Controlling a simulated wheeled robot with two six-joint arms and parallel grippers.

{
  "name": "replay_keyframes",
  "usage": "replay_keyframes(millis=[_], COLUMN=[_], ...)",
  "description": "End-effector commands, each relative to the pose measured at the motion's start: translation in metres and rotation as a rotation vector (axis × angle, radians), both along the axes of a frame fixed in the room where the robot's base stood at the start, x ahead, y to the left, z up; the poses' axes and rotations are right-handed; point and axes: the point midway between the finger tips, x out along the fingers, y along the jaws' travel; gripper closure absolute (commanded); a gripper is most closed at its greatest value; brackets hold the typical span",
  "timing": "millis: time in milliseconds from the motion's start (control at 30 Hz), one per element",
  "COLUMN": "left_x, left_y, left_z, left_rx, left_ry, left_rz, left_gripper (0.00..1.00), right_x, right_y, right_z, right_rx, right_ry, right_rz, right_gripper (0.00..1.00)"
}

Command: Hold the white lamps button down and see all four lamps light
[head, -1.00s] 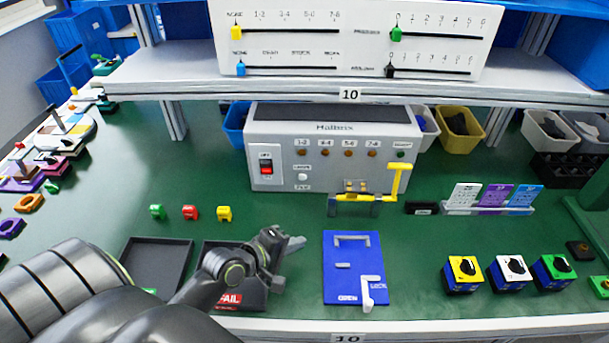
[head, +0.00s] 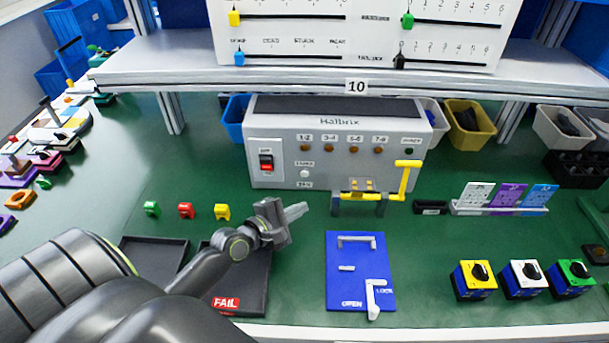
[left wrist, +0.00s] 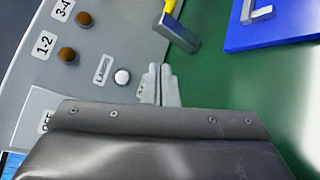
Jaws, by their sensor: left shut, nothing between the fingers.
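The grey Hallbrix box (head: 400,165) stands at the back of the green bench. Its white lamps button (head: 305,173) sits low on the front, right of the red and black switch; it also shows in the left wrist view (left wrist: 122,77). The four lamps, labelled 1-2 (head: 304,148), 3-4 (head: 329,149), 5-6 (head: 354,150) and 7-8 (head: 378,151), look dull brown and unlit. My left gripper (head: 303,209) is shut and empty, in front of and below the button, apart from it. In the left wrist view its fingertips (left wrist: 158,72) are right of the button. My right gripper is not in view.
A yellow-handled clamp (head: 400,185) stands at the box's right front. A blue board with handles (head: 345,285), dark trays (head: 150,255) and three rotary switches (head: 523,278) lie nearer. Small coloured pieces (head: 186,211) sit left of my gripper.

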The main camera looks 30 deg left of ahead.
Motion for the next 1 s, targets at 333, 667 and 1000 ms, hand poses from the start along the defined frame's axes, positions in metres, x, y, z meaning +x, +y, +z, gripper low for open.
replay_keyframes(millis=[333,667,1000], left_x=[0.041,0.066,0.069], left_y=[0.025,0.041,0.042], left_z=[-0.002,0.000,0.000], left_rx=[0.003,0.002,0.001], left_ry=[-0.003,-0.001,0.000], left_rz=[-0.001,0.000,0.000], left_gripper=[1.00,1.00,1.00], right_x=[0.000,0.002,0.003], right_y=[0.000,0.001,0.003], right_z=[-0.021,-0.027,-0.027], right_rx=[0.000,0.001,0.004], right_ry=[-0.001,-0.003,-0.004], right_rz=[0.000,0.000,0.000], right_gripper=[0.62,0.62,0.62])
